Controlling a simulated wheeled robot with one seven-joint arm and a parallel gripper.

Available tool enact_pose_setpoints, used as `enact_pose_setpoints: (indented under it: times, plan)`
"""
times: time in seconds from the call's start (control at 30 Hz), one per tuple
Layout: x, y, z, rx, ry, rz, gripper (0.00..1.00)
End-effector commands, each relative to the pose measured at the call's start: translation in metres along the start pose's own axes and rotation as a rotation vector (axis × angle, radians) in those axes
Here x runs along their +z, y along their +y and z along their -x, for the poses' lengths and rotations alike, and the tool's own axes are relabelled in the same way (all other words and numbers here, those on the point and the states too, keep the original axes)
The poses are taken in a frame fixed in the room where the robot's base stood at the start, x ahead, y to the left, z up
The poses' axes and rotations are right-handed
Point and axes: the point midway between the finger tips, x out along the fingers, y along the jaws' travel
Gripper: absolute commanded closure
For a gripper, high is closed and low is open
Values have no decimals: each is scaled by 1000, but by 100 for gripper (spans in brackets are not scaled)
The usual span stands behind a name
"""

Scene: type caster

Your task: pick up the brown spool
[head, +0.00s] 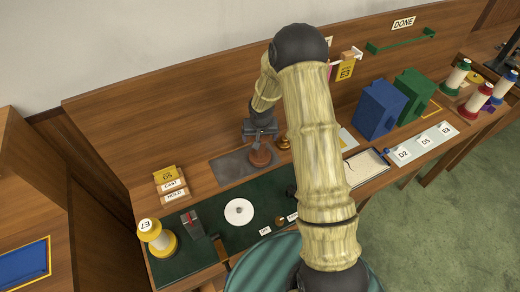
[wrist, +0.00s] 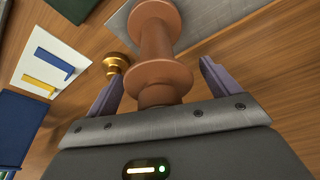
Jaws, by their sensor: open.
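The brown spool (head: 262,156) stands on the wooden bench at the edge of a grey mat, below my gripper (head: 260,134) in the head view. In the wrist view the brown spool (wrist: 160,50) lies between the two purple-grey fingers of my gripper (wrist: 160,78). The fingers are apart, one on each side, with gaps between them and the spool. The spool's near end is partly hidden by the gripper body. My arm hides part of the bench in the head view.
A brass knob-like object (wrist: 115,63) stands close beside the left finger in the wrist view. The grey mat (head: 229,167) is mostly clear. A yellow-ended spool (head: 157,237) and a white disc (head: 239,212) are on the green mat. Blue (head: 379,108) and green boxes (head: 416,95) stand right.

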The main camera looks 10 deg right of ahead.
Motion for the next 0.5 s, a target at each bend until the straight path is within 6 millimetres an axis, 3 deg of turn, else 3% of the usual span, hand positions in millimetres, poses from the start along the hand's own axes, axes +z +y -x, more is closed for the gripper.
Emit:
enact_pose_setpoints:
  times: [0.37, 0.5]
  plan:
    - [0, 0, 1, 0, 0, 0, 12]
    - [0, 0, 1, 0, 0, 0, 38]
